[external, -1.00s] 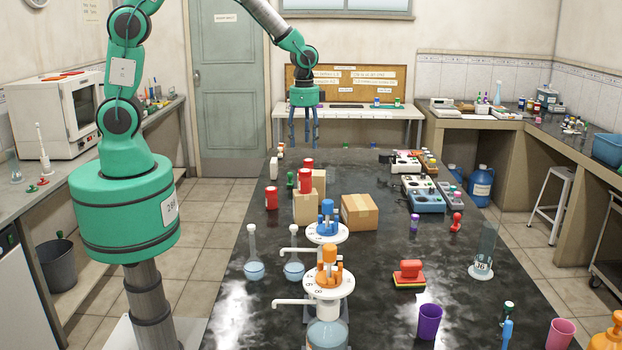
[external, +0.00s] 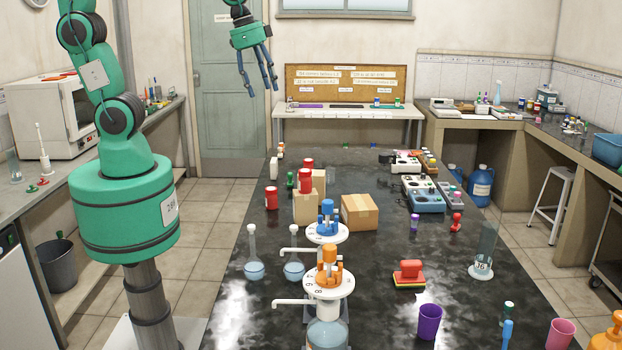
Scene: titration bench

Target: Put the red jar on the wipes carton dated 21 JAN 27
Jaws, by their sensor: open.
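Three red jars are in the external view. One red jar (external: 271,198) stands on the dark bench at the left. Another red jar (external: 305,182) is at the top of the front small carton (external: 305,209). A third red jar (external: 307,163) shows just behind it, by the rear carton (external: 319,182); its exact support is hidden. A wider carton (external: 359,212) lies to the right with nothing on top. No date on any carton is readable. My gripper (external: 259,86) is open and empty, raised high beyond the jars, in front of the door, and tilted.
Two dispensers with blue (external: 327,212) and orange (external: 329,262) tops stand in front of the cartons, with flasks (external: 254,268) to their left. A green item (external: 290,180) stands near the jars. Meters (external: 423,196) line the right edge.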

